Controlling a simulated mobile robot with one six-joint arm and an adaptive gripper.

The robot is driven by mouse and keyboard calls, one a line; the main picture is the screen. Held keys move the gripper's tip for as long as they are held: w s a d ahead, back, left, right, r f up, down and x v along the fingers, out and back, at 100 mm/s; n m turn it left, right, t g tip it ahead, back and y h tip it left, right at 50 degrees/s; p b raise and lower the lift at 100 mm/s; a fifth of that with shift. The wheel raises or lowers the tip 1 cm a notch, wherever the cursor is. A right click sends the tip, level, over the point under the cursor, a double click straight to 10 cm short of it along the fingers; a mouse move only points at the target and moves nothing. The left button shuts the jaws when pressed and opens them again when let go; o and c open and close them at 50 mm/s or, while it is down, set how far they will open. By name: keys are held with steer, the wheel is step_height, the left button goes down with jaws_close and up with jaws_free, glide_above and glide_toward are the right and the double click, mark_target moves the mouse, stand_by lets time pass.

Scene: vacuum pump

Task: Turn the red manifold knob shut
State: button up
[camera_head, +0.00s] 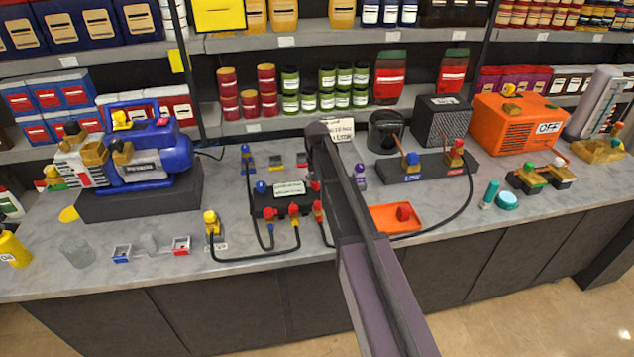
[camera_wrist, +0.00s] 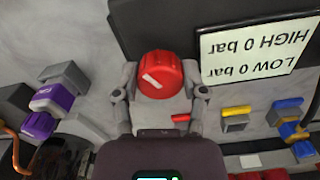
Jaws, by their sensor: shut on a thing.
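The manifold (camera_head: 282,207) is a dark block on the grey counter with a pale label. Its blue knob (camera_head: 261,187) is at left; a red piece at its right end (camera_head: 315,185) is partly covered by my arm. In the wrist view the red manifold knob (camera_wrist: 160,75) is round, with a white mark slanting across its face. My gripper (camera_wrist: 160,82) has one finger on each side of the knob and is shut on it. The label (camera_wrist: 258,50) reads LOW 0 bar and HIGH 0 bar, upside down there. In the head view my gripper's fingers are hidden.
Black hoses (camera_head: 255,258) loop over the counter from the manifold. A blue pump (camera_head: 150,160) stands at left. Purple fittings (camera_wrist: 45,110) lie near my gripper.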

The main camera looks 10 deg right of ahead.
steer(key=m, duration=0.5)
steer(key=shift+s+m, duration=0.1)
steer(key=shift+m, duration=0.3)
steer(key=o, duration=1.1)
steer(key=shift+o, duration=0.2)
steer(key=shift+n, duration=0.4)
